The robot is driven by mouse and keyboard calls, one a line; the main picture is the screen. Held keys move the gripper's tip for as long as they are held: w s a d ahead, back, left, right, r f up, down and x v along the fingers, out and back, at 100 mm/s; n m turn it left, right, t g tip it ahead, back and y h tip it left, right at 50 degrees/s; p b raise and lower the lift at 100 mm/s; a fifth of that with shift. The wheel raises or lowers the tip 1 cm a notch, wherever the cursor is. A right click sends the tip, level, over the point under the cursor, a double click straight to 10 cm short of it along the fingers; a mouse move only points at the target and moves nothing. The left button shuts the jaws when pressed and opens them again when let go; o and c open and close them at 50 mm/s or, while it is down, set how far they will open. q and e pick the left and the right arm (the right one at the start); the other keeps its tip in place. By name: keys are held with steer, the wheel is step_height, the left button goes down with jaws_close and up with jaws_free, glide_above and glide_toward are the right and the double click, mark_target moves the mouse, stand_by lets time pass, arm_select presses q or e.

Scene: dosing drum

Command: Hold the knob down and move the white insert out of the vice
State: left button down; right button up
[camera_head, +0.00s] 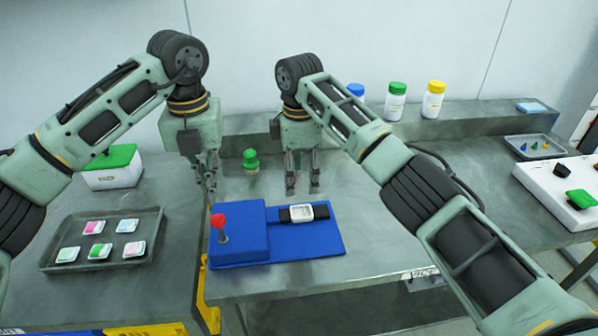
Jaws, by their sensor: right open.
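The blue vice (262,245) lies on the middle table. Its red knob (217,221) stands up on a metal stem at the left end. The white insert (301,213) sits between dark jaws on the vice's right part. My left gripper (211,192) hangs above and slightly behind the knob, apart from it; its fingers are seen nearly edge-on, so their opening is unclear. My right gripper (303,188) points down, open and empty, just behind and above the insert.
A tray (50,262) of several coloured inserts and a green-lidded white box (110,172) are on the left. A green knob-shaped object (250,160) stands behind the vice. Bottles (395,105) line the back ledge. A white panel (548,190) is at right. The table right of the vice is clear.

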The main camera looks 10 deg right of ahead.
mark_target(299, 214)
step_height(299, 214, down, 12)
steer(key=shift+r, duration=0.1)
stand_by(0.4)
steer(key=shift+c, duration=0.4)
steer(key=c, duration=1.1)
steer(key=shift+c, duration=0.2)
